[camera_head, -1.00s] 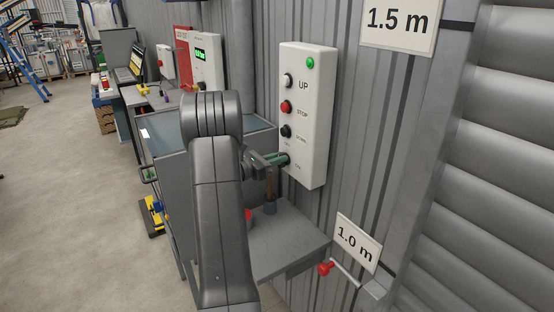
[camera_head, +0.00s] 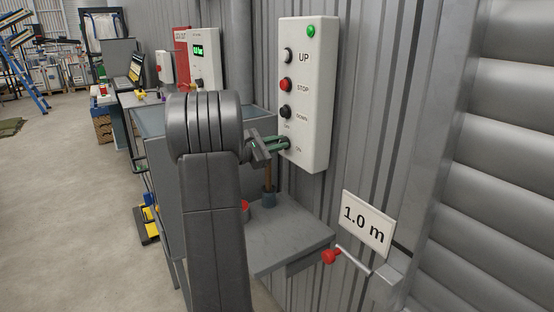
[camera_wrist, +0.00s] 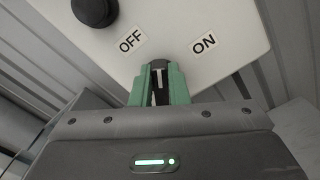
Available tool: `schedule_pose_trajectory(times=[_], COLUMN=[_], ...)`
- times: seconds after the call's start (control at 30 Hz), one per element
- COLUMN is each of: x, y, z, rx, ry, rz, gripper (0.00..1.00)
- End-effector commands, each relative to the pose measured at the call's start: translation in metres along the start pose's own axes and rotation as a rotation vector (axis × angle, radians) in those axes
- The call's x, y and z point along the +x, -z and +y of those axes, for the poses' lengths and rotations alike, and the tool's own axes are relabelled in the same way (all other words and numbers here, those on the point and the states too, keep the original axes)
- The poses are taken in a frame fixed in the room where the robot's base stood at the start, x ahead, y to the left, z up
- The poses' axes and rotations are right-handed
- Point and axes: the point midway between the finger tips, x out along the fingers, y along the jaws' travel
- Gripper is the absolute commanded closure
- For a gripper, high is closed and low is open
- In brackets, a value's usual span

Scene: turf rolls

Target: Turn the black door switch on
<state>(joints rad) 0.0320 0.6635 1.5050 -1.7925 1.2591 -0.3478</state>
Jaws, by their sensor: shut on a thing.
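The black door switch (camera_wrist: 158,76) is at the bottom of the white control box (camera_head: 304,70). In the wrist view it sits between the green fingers of my gripper (camera_wrist: 159,84), which are shut on it. A white line on the switch points up the picture, between the OFF label (camera_wrist: 131,40) and the ON label (camera_wrist: 204,42). In the head view my gripper (camera_head: 284,144) meets the box below the DOWN button and hides most of the switch.
A grey bench (camera_head: 285,235) stands below. A red-knobbed crank (camera_head: 330,256) juts out to the right.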

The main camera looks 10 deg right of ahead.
Motion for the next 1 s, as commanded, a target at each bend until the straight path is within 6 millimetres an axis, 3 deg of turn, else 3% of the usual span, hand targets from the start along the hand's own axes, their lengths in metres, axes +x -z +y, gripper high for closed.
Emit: schedule_pose_trajectory(times=[0.03, 1.0], x=[-0.0004, -0.0003], y=[0.0079, 0.0092], z=[-0.0058, -0.0130], rx=[0.044, 0.868], ry=[-0.002, 0.001], rz=[0.000, 0.001], gripper=[1.00, 1.00])
